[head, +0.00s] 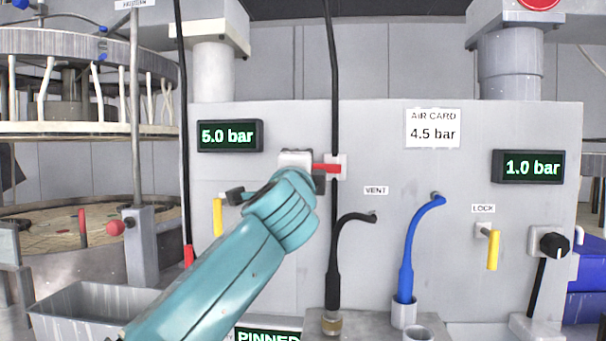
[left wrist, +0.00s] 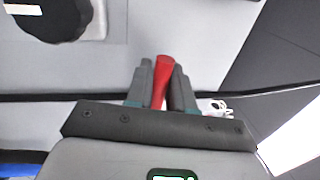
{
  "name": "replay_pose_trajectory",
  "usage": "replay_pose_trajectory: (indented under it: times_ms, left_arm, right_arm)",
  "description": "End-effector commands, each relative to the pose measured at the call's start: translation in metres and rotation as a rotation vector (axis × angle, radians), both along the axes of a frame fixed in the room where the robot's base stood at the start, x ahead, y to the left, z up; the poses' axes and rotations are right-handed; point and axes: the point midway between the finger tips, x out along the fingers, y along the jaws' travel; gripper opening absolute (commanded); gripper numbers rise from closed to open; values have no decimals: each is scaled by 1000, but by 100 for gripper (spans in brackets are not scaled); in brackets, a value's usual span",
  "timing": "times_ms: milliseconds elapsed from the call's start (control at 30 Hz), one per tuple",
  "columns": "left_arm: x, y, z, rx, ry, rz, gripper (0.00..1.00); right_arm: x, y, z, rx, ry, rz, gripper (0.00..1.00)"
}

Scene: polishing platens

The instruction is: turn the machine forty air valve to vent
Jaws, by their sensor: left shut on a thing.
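A red valve lever (head: 326,168) runs roughly level in the head view, with its right end at a pale mount (head: 342,168) on the grey panel. My teal left arm reaches up from the bottom, and my left gripper (head: 305,171) is at the lever's left part and hides some of it. In the left wrist view, the red lever (left wrist: 161,88) stands between the two dark fingers of my left gripper (left wrist: 163,76), which are shut on it. A VENT label (head: 375,190) is to the lower right of the lever. My right gripper is not in view.
Displays read 5.0 bar (head: 230,136) and 1.0 bar (head: 528,167); an air card (head: 433,129) reads 4.5 bar. Yellow handles (head: 217,217) (head: 493,250) flank the panel. A black hose (head: 333,262) and a blue hose (head: 407,262) stand below. A black knob (head: 553,244) is at right.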

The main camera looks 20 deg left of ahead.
Motion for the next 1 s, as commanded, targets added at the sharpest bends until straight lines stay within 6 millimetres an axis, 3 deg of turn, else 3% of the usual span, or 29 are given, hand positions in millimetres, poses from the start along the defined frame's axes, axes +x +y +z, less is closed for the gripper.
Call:
replay_pose_trajectory:
  times_ms: [600, 633, 700, 1000]
  left_arm:
    - [0, 1, -3, -42, -9, 2, 0]
    - [0, 1, -3, -42, -9, 2, 25]
    - [0, 1, -3, -41, -10, 2, 40]
    - [-1, 0, -4, -39, -10, 0, 40]
  right_arm:
    - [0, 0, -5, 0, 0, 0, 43]
    - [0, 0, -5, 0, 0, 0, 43]
    - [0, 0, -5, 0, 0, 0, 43]
    - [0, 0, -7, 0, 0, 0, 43]
